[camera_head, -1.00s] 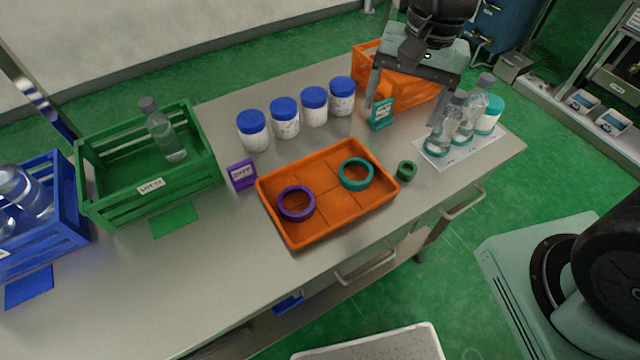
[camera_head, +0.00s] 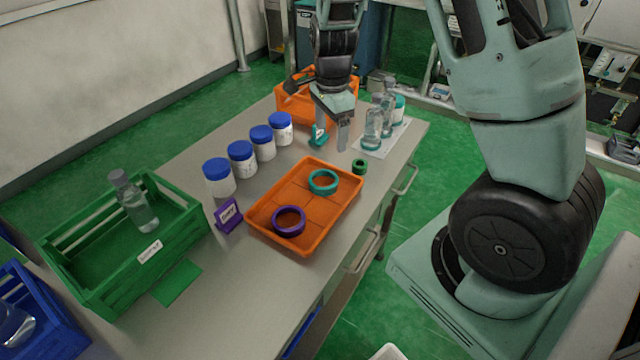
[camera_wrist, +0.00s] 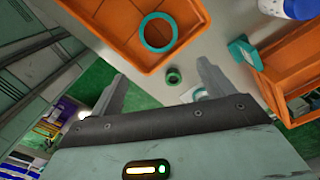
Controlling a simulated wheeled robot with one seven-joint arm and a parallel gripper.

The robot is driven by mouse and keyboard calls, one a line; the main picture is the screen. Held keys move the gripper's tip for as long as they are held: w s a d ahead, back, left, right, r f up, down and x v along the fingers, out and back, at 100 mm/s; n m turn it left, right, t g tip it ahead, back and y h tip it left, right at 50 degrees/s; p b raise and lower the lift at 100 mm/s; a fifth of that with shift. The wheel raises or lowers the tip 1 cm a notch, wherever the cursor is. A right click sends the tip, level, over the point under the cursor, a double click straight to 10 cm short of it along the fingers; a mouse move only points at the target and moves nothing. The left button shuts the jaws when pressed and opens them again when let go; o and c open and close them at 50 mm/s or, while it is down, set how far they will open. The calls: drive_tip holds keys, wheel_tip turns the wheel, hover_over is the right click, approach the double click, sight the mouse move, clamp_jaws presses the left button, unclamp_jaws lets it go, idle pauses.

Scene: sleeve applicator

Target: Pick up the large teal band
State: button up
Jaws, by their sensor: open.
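The large teal band (camera_head: 323,182) lies flat in the far right part of the orange tray (camera_head: 262,237). It also shows in the wrist view (camera_wrist: 145,33), beyond my fingertips. My gripper (camera_head: 331,137) is open and empty, above the table behind the tray. In the wrist view its two fingers (camera_wrist: 162,92) are spread wide, with the band farther off and not between them. A purple band (camera_head: 289,209) lies in the near part of the same tray.
A small dark green ring (camera_head: 359,166) stands just right of the tray. A teal sign (camera_head: 316,138) stands by my gripper. White jars with blue lids (camera_head: 241,165) line the left. Bottles (camera_head: 373,130) stand on a white mat, back right. An orange crate (camera_head: 290,104) is behind.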

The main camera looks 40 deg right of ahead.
hover_over(328, 184)
wheel_tip(328, 184, down, 8)
drive_tip(key=shift+d+f+p, duration=0.15)
drive_tip(key=shift+p, duration=0.3)
drive_tip(key=shift+f+p, duration=0.95)
drive_tip(key=shift+f, duration=1.75)
drive_tip(key=shift+c, duration=0.3)
drive_tip(key=c, duration=0.7)
